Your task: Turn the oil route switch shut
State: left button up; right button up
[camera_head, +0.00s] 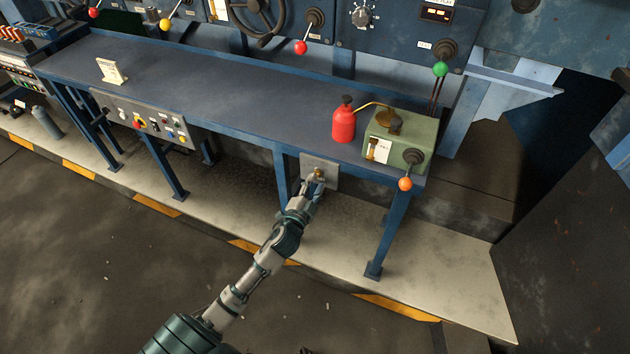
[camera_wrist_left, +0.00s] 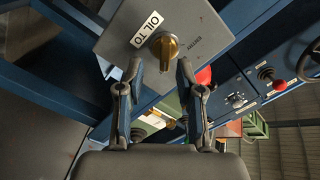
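The oil route switch is a brass-yellow knob (camera_wrist_left: 164,47) on a grey box (camera_wrist_left: 205,28) with a white label reading "OIL TO" in the left wrist view. In the head view its grey plate (camera_head: 328,168) hangs under the front edge of the bench, and the knob (camera_head: 319,173) is partly covered by my gripper. My left gripper (camera_head: 311,184) reaches up to it from below. In the left wrist view its two fingers (camera_wrist_left: 158,68) are spread apart, with the knob just beyond and between the tips. I see no clear contact. My right gripper is in neither view.
The blue bench (camera_head: 220,95) carries a red oil can (camera_head: 343,124) and a green box (camera_head: 400,138) with an orange-knobbed lever (camera_head: 405,184). A bench leg (camera_head: 388,235) stands right of my gripper. A control panel (camera_head: 145,120) hangs further left. The floor before the bench is clear.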

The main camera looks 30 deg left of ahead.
pick_arm(q)
jog(key=shift+w+d+r, duration=0.2)
jog(key=shift+w+d, duration=0.25)
jog(key=shift+w, duration=0.3)
jog(key=shift+w+a, duration=0.1)
jog(key=shift+a, duration=0.15)
jog(key=a, duration=0.1)
jog(key=a+f, duration=0.1)
jog(key=a, duration=0.1)
jog(key=c, duration=0.5)
jog(key=shift+d+r, duration=0.1)
jog(key=shift+d, duration=0.1)
grip_shut()
jog(key=shift+d+r, duration=0.2)
jog(key=shift+d, duration=0.35)
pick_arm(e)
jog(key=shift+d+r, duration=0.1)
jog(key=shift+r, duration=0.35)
